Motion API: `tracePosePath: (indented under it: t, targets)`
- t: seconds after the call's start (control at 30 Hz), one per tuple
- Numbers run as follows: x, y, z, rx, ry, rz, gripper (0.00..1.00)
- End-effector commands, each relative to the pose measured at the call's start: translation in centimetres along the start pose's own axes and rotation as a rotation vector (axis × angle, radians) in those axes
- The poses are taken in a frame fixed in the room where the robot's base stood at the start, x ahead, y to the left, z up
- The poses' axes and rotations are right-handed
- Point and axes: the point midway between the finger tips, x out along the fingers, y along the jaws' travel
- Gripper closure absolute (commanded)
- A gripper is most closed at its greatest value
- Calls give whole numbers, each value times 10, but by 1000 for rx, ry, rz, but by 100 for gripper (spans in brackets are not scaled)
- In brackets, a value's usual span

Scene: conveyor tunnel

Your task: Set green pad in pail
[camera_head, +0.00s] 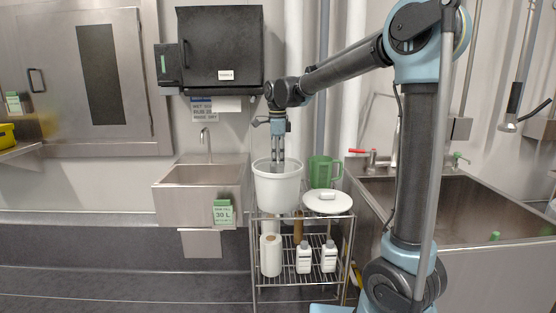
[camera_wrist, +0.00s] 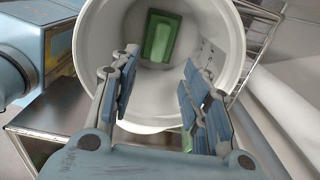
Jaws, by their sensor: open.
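The white pail (camera_head: 277,190) stands on top of a wire rack cart in the head view. In the wrist view the pail (camera_wrist: 91,28) is seen from above, and the green pad (camera_wrist: 161,37) lies inside it on the bottom, near the far wall. My gripper (camera_head: 278,158) points down over the pail's mouth. In the wrist view my gripper (camera_wrist: 157,90) has its fingers spread apart with nothing between them, above the pail's opening. The pad is hidden by the pail's wall in the head view.
A green jug (camera_head: 322,172) and a white lid (camera_head: 327,201) are right of the pail on the wire cart (camera_head: 300,217). A small sink (camera_head: 200,190) is at left, a large sink (camera_head: 460,205) at right. White bottles (camera_head: 304,257) and a paper roll (camera_head: 270,254) stand below.

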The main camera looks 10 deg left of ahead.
Motion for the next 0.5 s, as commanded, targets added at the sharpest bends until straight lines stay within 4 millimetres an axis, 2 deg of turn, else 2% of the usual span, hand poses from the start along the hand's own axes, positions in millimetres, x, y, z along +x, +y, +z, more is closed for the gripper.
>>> tracePosePath:
  t: [0.4,0.5]
  targets:
    - [0,0,0,-1,0,0,57]
    - [-6,0,0,-1,0,0,57]
